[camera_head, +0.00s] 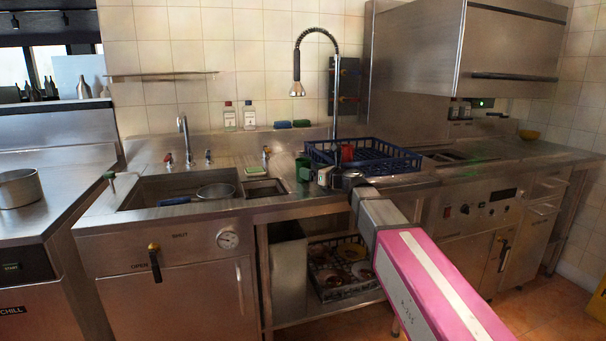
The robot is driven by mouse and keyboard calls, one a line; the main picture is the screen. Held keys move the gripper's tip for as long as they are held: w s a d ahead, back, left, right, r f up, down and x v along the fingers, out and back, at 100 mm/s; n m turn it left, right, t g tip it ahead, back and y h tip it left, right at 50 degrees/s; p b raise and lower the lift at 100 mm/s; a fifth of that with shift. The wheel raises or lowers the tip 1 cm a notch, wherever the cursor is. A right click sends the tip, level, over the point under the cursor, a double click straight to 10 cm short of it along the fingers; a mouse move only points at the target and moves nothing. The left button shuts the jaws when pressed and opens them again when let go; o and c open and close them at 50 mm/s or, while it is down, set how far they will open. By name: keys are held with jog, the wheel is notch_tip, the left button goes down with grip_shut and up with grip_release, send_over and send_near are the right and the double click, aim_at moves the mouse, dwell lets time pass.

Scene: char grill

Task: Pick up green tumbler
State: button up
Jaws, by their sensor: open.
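A green tumbler (303,169) stands on the steel counter, just right of the small sink basin and left of the blue rack. My arm reaches in from the lower right. My gripper (322,176) is at the counter, just right of the tumbler and very near it in the picture. Its jaws are open, with nothing seen held between them. The fingers are small and partly hidden by my wrist, so I cannot tell whether they touch or straddle the tumbler.
A blue dish rack (396,163) with a red cup (347,152) is behind my gripper. A pan (216,191) rests over the sink at left. A tall spray tap (297,86) hangs above. A lower shelf holds a dark crate (325,290) of dishes.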

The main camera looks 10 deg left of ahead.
jog(key=shift+x, duration=2.65)
jog(key=c, duration=1)
